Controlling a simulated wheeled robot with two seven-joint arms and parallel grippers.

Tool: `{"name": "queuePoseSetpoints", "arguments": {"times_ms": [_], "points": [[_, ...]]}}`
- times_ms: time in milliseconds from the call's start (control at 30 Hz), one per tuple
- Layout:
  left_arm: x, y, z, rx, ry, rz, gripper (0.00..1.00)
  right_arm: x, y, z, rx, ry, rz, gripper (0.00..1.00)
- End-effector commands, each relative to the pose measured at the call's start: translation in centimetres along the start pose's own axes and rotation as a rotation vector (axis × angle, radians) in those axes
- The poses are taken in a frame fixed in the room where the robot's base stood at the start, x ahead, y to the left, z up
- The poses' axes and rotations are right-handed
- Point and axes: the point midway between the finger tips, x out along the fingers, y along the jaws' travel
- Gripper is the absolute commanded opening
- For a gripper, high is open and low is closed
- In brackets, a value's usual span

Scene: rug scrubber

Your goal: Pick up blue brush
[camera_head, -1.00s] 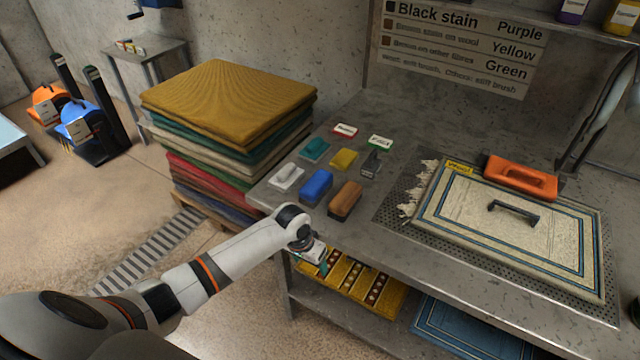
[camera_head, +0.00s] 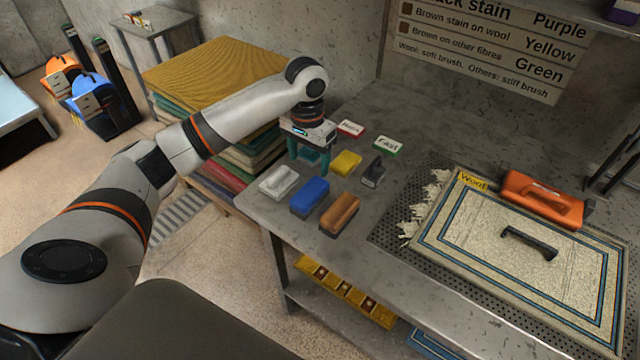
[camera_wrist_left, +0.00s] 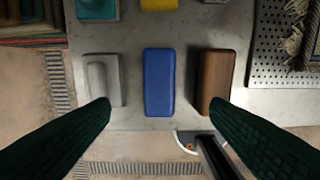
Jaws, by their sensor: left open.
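The blue brush (camera_head: 310,196) lies on the metal table near its front left corner, between a white brush (camera_head: 278,181) and a brown brush (camera_head: 340,211). In the left wrist view the blue brush (camera_wrist_left: 159,82) is in the middle, ahead of the fingertips and between their lines. My left gripper (camera_head: 308,168) points down above the table, behind the blue brush in the head view. Its green fingers are wide apart and empty, also in the left wrist view (camera_wrist_left: 163,104). A teal item is partly hidden behind the fingers. My right gripper is not in view.
A yellow block (camera_head: 346,162), a dark grey tool (camera_head: 374,172) and two labelled cards stand behind the brushes. Stacked rugs (camera_head: 215,80) stand left of the table.

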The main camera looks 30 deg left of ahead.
Motion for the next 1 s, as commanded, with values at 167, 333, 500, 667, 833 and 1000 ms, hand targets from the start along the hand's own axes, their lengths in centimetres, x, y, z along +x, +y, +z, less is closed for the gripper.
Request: {"name": "queuePoseSetpoints", "arguments": {"times_ms": [167,333,500,667,833,1000], "points": [[2.6,0.1,-0.1,-0.003,0.008,-0.001,0.71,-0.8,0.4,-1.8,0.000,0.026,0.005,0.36],[5.3,0.1,0.0,-0.004,0.005,-0.001,0.71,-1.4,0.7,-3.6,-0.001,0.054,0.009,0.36],[6.6,0.1,0.1,-0.002,0.002,-0.001,0.71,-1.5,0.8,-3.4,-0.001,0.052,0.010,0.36],[8.4,0.1,0.3,-0.004,0.006,-0.001,0.71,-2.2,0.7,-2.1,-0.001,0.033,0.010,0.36],[10.9,0.1,0.4,-0.002,0.004,0.000,0.71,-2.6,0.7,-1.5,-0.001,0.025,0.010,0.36],[11.8,0.2,0.4,-0.002,0.001,0.000,0.71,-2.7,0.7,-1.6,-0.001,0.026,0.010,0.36]]}}
